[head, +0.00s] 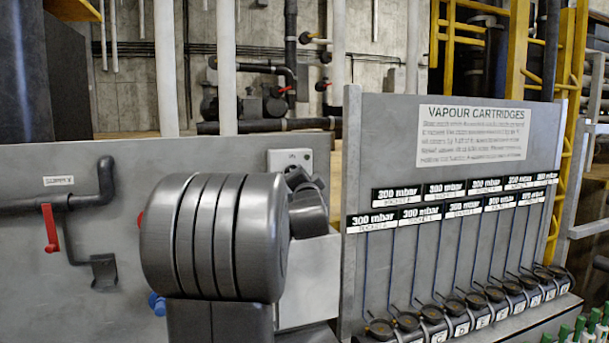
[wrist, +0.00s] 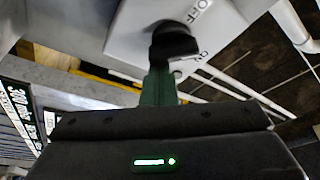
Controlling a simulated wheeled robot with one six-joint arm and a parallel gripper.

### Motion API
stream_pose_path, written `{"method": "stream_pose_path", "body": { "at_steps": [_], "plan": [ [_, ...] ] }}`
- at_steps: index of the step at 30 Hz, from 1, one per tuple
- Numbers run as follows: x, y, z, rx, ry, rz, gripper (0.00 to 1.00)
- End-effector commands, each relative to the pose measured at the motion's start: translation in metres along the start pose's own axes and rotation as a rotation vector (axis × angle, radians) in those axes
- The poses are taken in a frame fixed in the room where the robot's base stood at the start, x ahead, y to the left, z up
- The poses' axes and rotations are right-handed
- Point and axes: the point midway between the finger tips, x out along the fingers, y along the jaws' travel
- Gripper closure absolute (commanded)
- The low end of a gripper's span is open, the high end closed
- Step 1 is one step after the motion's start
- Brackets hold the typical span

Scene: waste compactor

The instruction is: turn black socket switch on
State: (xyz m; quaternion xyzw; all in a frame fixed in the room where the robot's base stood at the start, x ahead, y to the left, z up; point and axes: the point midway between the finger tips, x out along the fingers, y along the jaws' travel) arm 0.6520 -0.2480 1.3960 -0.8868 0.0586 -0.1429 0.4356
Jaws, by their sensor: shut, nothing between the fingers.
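The black socket switch (wrist: 174,40) is a dark knob on a pale grey box (wrist: 128,28) in the wrist view. The letters OFF and ON are printed on the box to the right of the knob. Which mark the knob points to is unclear. My gripper (wrist: 158,72) is shut and empty, its narrow dark green fingers ending right at the knob. Whether they touch it I cannot tell. In the head view the top of the box (head: 291,157) shows behind my arm. The arm hides the knob and fingertips there.
The vapour cartridge panel (head: 470,200), with several round cartridges (head: 460,308) along its base, stands to the right of my arm. A red-handled valve (head: 50,228) and black pipe are on the grey wall at left. White pipes rise behind.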

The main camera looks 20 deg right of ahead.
Motion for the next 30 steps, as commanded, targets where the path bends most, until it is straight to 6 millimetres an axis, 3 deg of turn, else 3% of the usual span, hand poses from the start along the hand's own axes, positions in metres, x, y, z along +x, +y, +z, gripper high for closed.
{"method": "stream_pose_path", "body": {
  "at_steps": [16, 30],
  "plan": [
    [-0.002, 0.008, 0.005, 0.412, -0.001, 0.143, 1.0],
    [-0.002, 0.01, 0.006, 0.401, -0.001, 0.14, 1.0]
  ]
}}
